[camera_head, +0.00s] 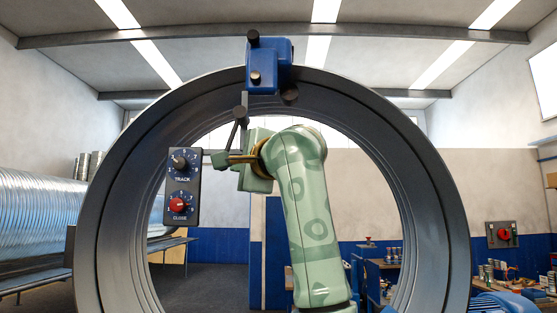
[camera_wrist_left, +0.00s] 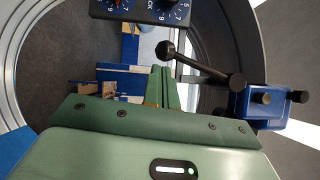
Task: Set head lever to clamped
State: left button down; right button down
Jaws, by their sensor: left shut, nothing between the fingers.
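The blue head (camera_head: 269,66) is mounted on top of the large dark ring. A dark lever with a black knob (camera_head: 240,113) hangs below its left side. In the left wrist view the lever's ball knob (camera_wrist_left: 166,48) is on an arm slanting from a hub beside the blue head (camera_wrist_left: 245,104). My left gripper (camera_head: 217,160) is shut and empty, pointing left, just below the lever and apart from the knob as far as I can tell. Its green fingers (camera_wrist_left: 166,86) show closed together in the wrist view, beside the ball knob. My right gripper is not in view.
A dark control panel (camera_head: 182,187) with TRACK and CLOSE dials is just left of my gripper. The ring (camera_head: 120,190) surrounds the arm. A spiral duct (camera_head: 40,210) lies at left; a workbench (camera_head: 385,265) stands behind. The ring's opening is mostly free below the panel.

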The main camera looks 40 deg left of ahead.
pick_arm(q)
jog(key=r+b+v, duration=0.1)
jog(key=b+v, duration=0.1)
jog(key=v, duration=1.1)
jog(key=shift+w+d+f+b, duration=0.2)
jog(key=shift+d+f+b, duration=0.2)
jog(key=shift+f, duration=0.1)
jog(key=shift+f, duration=0.1)
